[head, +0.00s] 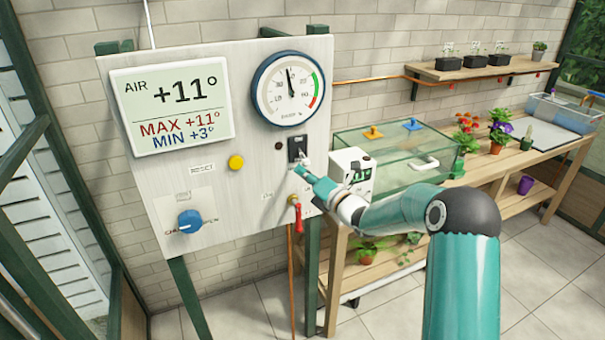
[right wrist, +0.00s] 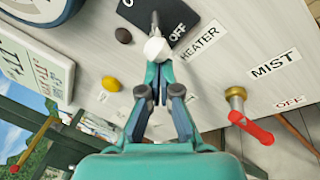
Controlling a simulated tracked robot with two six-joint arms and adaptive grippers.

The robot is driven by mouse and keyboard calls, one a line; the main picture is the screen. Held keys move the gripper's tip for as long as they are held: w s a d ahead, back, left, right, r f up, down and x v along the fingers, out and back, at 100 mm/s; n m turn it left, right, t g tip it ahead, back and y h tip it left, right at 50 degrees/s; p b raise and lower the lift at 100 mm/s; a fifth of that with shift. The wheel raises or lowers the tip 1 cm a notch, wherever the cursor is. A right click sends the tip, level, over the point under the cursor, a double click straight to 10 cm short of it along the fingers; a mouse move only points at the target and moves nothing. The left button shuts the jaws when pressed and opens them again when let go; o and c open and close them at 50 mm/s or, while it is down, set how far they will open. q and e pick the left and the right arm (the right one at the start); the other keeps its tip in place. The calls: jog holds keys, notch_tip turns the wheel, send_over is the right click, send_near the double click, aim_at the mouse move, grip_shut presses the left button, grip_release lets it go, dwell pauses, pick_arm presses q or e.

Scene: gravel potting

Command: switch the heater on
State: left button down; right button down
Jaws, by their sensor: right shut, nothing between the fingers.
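The heater switch is a black plate (head: 297,146) on the white panel, with a toggle lever that has a pale round tip. In the head view the lever slants downward. In the right wrist view the plate (right wrist: 182,18) shows "OFF", with a "HEATER" label beside it, and the white lever tip (right wrist: 156,49) is right at my fingertips. My right gripper (head: 298,171) is shut and empty, just below the lever tip; it also shows in the right wrist view (right wrist: 157,70). I cannot tell whether it touches the tip. My left gripper is not in view.
The panel (head: 220,105) also bears a display (head: 172,100), a round gauge (head: 288,90), a yellow button (head: 236,162), a blue knob (head: 190,221) and a red-handled valve (head: 298,217) close below my gripper. A glass tank (head: 395,155) stands on the bench to the right.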

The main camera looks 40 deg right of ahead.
aim_at(304, 163)
jog(key=shift+s+r+m+g, duration=0.25)
jog(key=shift+r+g, duration=0.35)
jog(key=shift+g, duration=0.3)
jog(key=shift+s+a+r+g+b, duration=0.15)
jog(key=shift+r+g+b, duration=0.25)
jog(key=shift+r+b, duration=0.55)
jog(key=shift+r, duration=0.35)
